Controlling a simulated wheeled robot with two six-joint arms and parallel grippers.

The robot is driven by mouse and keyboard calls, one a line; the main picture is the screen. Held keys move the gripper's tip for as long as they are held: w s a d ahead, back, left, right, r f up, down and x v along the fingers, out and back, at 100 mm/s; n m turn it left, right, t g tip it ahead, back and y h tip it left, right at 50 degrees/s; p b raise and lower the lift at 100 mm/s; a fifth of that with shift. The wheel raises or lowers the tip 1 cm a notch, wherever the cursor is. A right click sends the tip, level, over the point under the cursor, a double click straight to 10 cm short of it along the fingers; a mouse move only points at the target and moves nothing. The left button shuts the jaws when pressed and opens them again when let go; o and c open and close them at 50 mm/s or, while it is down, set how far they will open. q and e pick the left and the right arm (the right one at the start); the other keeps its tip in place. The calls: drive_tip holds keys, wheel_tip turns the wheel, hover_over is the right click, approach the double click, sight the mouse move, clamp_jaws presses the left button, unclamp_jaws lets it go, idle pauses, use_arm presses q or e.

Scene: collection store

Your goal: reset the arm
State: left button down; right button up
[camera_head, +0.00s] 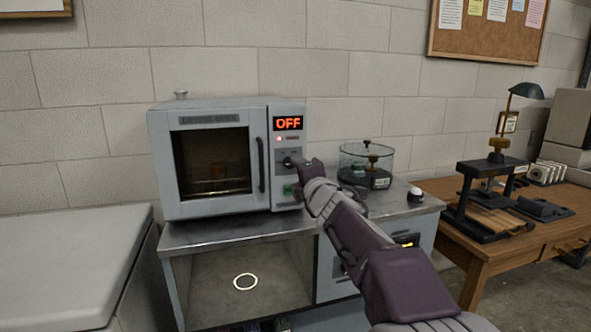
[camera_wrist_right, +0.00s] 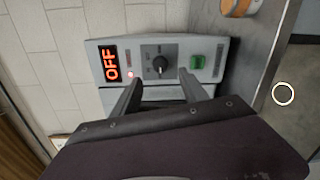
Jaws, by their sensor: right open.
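My right arm reaches in from the lower right in the head view. Its gripper (camera_head: 298,177) is in front of the control panel of a grey oven (camera_head: 213,211). The right wrist view shows the open gripper (camera_wrist_right: 160,90) with its two fingers apart and nothing between them. A black knob (camera_wrist_right: 160,65) stands beyond the fingertips, roughly between them; whether a finger touches the panel I cannot tell. The display (camera_head: 288,123) reads OFF in red, with a small red light below it. A green button (camera_wrist_right: 197,62) is beside the knob. My left gripper is not in view.
The oven stands on a metal cabinet (camera_head: 240,233) with an open bay. A glass vessel (camera_head: 366,163) and a white-topped knob (camera_head: 415,194) are to the right. A wooden desk (camera_head: 500,245) holds a black stand (camera_head: 487,200). A grey chest (camera_head: 70,260) is at left.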

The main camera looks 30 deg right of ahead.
drive_tip(key=shift+s+a, duration=0.15)
drive_tip(key=shift+s, duration=0.3)
